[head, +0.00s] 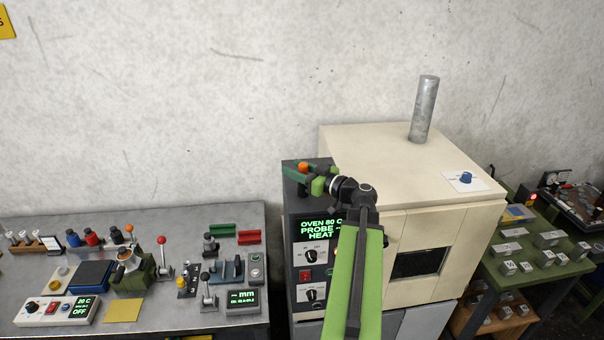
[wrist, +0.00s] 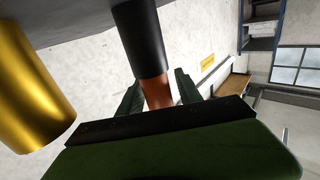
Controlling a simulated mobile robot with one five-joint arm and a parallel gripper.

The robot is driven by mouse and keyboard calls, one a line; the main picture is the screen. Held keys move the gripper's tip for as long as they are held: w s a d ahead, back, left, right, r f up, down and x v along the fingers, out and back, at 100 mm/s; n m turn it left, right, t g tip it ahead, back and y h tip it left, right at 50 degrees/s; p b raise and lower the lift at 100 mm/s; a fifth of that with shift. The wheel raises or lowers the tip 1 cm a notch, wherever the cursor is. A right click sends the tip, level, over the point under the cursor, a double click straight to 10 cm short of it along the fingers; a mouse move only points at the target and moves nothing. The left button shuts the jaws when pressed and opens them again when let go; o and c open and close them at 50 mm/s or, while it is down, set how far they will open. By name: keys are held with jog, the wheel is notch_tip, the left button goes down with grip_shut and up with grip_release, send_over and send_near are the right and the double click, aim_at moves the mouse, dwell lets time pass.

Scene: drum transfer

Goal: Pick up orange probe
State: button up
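The orange probe (head: 303,166) shows in the head view as a small orange end at the top of the dark oven control box. In the wrist view the probe (wrist: 157,91) has an orange part and a thicker black part that runs up to a dark surface. My gripper (head: 304,176) reaches over the box at the probe. In the wrist view the fingers of my gripper (wrist: 160,86) stand on both sides of the orange part, with a narrow gap at the right finger.
A gold cylinder (wrist: 30,92) stands close beside the probe in the wrist view. The cream oven (head: 350,150), with a metal pipe (head: 424,109) on top, stands right of the control box (head: 307,232). A cluttered grey bench (head: 185,212) lies to the left.

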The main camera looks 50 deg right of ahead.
jog(key=shift+w+f, duration=0.1)
jog(key=shift+w, duration=0.15)
jog(key=c, duration=0.5)
jog(key=shift+s+d, duration=0.1)
jog(key=shift+s, duration=0.15)
grip_shut()
jog(key=shift+w, duration=0.1)
